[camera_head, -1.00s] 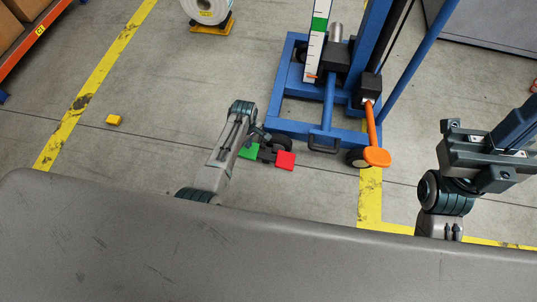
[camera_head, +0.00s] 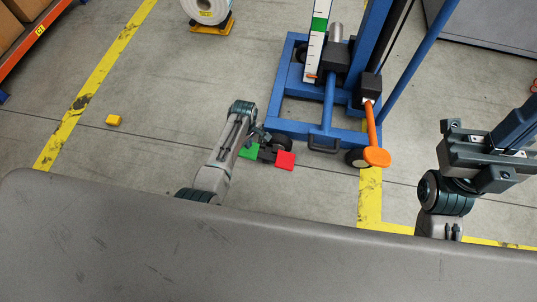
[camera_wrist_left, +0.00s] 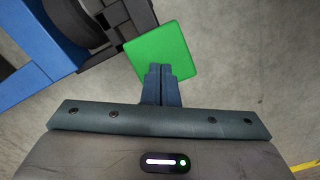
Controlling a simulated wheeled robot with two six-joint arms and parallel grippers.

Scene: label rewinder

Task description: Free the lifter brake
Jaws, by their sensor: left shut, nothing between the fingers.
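The blue lifter (camera_head: 283,100) stands at upper middle, with a dark caster at its front left corner. A green pedal plate (camera_head: 248,152) and a red pedal plate (camera_head: 285,160) stick out on either side of that caster's dark brake part (camera_head: 268,153). My left gripper (camera_head: 262,136) is at the green plate. In the left wrist view its two blue-grey fingers (camera_wrist_left: 157,72) are shut together, with their tips overlapping the green plate (camera_wrist_left: 165,45); I cannot tell if they touch. The red plate is out of that view. My right gripper (camera_head: 490,155) is at the far right, away from the pedals.
An orange lever with a round end (camera_head: 376,157) juts from the lifter's front right. A yellow block (camera_head: 113,120) lies on the floor at left. A label roll (camera_head: 207,10) sits at the top. A grey surface (camera_head: 250,255) fills the foreground.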

